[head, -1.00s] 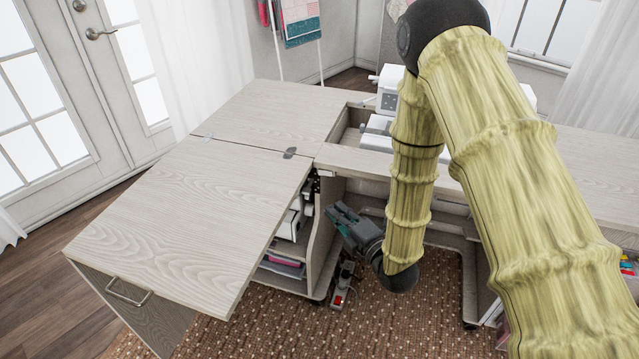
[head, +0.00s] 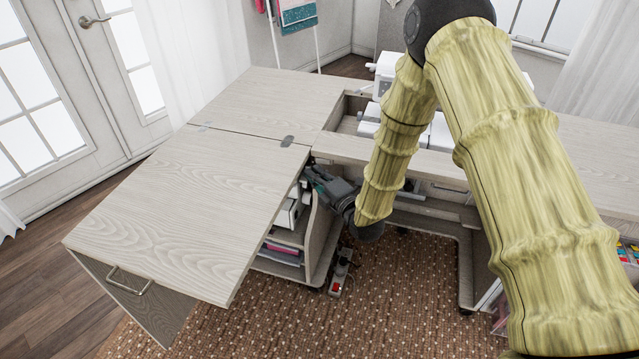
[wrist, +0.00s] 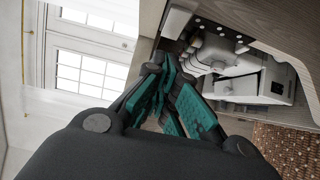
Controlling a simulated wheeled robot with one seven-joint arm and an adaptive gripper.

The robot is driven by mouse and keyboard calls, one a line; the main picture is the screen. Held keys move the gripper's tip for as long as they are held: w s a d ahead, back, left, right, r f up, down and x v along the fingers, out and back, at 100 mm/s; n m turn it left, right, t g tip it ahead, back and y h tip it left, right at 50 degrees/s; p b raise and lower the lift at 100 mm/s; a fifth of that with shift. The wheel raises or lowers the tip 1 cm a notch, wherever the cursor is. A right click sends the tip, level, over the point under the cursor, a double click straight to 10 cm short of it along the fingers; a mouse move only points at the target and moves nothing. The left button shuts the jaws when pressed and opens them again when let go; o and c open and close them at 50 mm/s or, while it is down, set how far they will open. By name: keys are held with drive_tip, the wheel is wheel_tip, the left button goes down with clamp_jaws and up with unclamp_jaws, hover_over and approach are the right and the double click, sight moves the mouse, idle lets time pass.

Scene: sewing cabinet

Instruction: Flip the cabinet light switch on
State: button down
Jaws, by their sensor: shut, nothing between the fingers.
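The sewing cabinet (head: 180,205) stands with its wood-grain leaf extended to the left. My gripper (head: 312,174) is at the upper part of the cabinet's open shelf section, just below the top's edge. In the wrist view my gripper (wrist: 168,70) shows teal-padded fingers, shut with nothing held, tips near the cabinet's inner corner. A white device with dark knobs (wrist: 225,52) sits inside the cabinet beside the fingers; in the head view it is mostly hidden. I cannot make out the light switch for certain in either view.
A power strip (head: 341,272) lies on the brown rug (head: 400,290) below my arm. Shelves (head: 285,250) with folded items sit under the leaf. A white sewing machine (head: 388,75) stands in the cabinet top's opening. The leaf's edge is close above my gripper.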

sight(323, 162)
drive_tip(key=shift+w+d, duration=0.2)
drive_tip(key=shift+w, duration=0.8)
